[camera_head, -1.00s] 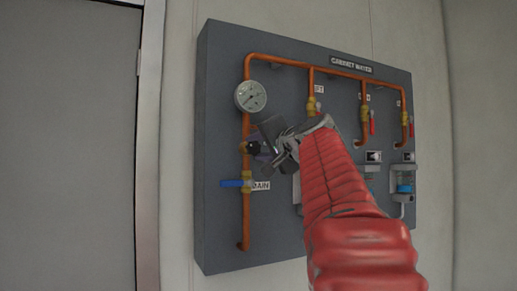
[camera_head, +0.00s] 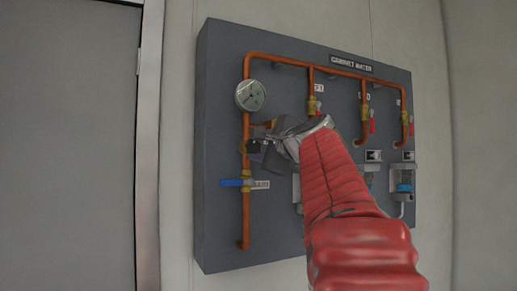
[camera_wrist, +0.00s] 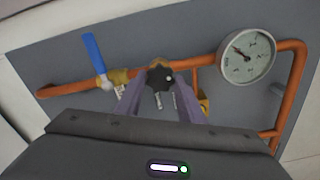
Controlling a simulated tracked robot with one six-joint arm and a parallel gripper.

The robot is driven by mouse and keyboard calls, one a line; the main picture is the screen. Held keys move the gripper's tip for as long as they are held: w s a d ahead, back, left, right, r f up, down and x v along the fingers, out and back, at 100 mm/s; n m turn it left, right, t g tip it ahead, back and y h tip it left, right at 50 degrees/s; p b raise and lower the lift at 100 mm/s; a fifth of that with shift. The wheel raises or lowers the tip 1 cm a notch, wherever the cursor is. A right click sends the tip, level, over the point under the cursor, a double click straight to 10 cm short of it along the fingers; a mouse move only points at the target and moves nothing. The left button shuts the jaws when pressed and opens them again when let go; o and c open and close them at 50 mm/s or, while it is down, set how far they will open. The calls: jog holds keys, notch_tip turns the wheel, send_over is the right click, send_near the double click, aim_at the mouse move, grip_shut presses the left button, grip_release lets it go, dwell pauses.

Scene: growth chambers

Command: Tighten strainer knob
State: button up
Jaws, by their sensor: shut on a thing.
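The strainer knob is a dark lobed knob (camera_wrist: 159,76) on the orange pipe, seen in the wrist view between my gripper's two purple fingers. My gripper (camera_wrist: 160,86) is shut on it, with a finger on each side. In the head view my gripper (camera_head: 256,147) reaches the left vertical pipe from the right, between the gauge and the blue-handled valve. There the knob is hard to tell apart from the dark gripper parts.
A round pressure gauge (camera_head: 250,95) sits above the knob. A blue valve handle (camera_head: 236,183) lies below it. The grey panel (camera_head: 222,60) carries several red-handled valves (camera_head: 371,121) on the right. My red-sleeved arm hides the panel's lower middle.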

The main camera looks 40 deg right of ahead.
jog(key=shift+d+f+m, duration=0.2)
jog(key=shift+f+m, duration=0.15)
jog(key=shift+m, duration=0.15)
jog(key=o, duration=0.8)
jog(key=shift+c, duration=0.2)
jog(key=shift+o, duration=1.4)
jog(key=shift+a+r, duration=0.1)
jog(key=shift+r, duration=0.05)
jog(key=shift+s+r, duration=0.1)
jog(key=shift+s, duration=0.05)
jog(key=v, duration=1.3)
jog(key=shift+s+a, duration=0.15)
jog(key=shift+s, duration=0.1)
